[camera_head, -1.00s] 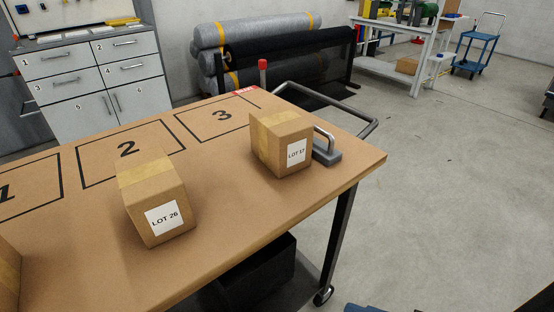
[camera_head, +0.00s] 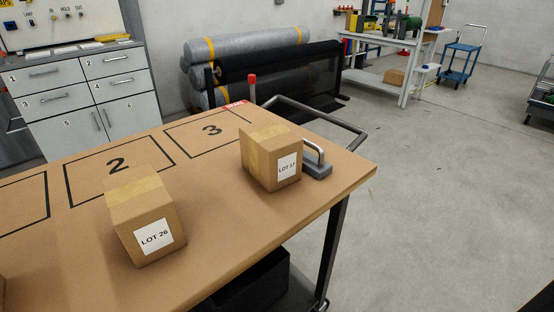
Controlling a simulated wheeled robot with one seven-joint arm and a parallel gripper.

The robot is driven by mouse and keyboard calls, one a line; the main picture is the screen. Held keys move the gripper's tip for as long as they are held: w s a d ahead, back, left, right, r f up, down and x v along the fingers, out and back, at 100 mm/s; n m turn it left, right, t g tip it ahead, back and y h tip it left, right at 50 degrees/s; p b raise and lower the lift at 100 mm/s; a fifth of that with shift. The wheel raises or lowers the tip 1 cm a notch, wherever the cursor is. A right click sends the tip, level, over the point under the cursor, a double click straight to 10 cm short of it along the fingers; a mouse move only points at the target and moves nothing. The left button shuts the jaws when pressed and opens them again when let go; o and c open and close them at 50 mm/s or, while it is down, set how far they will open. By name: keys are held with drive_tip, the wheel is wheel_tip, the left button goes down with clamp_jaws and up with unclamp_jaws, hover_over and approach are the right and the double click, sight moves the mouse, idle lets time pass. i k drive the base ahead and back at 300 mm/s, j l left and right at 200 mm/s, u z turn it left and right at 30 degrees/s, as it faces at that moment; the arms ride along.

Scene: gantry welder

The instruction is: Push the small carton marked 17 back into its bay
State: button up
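The small carton marked LOT 17 (camera_head: 262,160) sits upright on the brown cart top, near the right end and in front of the outlined bay 3 (camera_head: 212,131). It lies outside that outline, which looks empty. A grey block with a metal handle (camera_head: 317,164) stands just right of the carton; I cannot tell whether they touch. A second carton marked LOT 26 (camera_head: 146,218) sits in front of outlined bay 2 (camera_head: 118,166). My gripper is not in view.
The cart top (camera_head: 225,215) is bare between the two cartons. A red-capped post (camera_head: 252,88) and a push rail (camera_head: 335,122) stand at its far right end. A drawer cabinet (camera_head: 85,95) is behind left. Open floor (camera_head: 440,200) lies to the right.

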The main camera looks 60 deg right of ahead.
sight(271, 152)
drive_tip(key=z, duration=0.85)
drive_tip(key=k+j+z, duration=0.1)
drive_tip(key=z, duration=0.3)
drive_tip(key=k+j+z, duration=0.1)
drive_tip(key=j+z, duration=0.25)
drive_tip(key=k+z, duration=0.1)
drive_tip(key=z, duration=0.3)
drive_tip(key=k+j+z, duration=0.1)
drive_tip(key=z, duration=0.3)
drive_tip(key=k+j, duration=0.1)
drive_tip(key=k, duration=0.25)
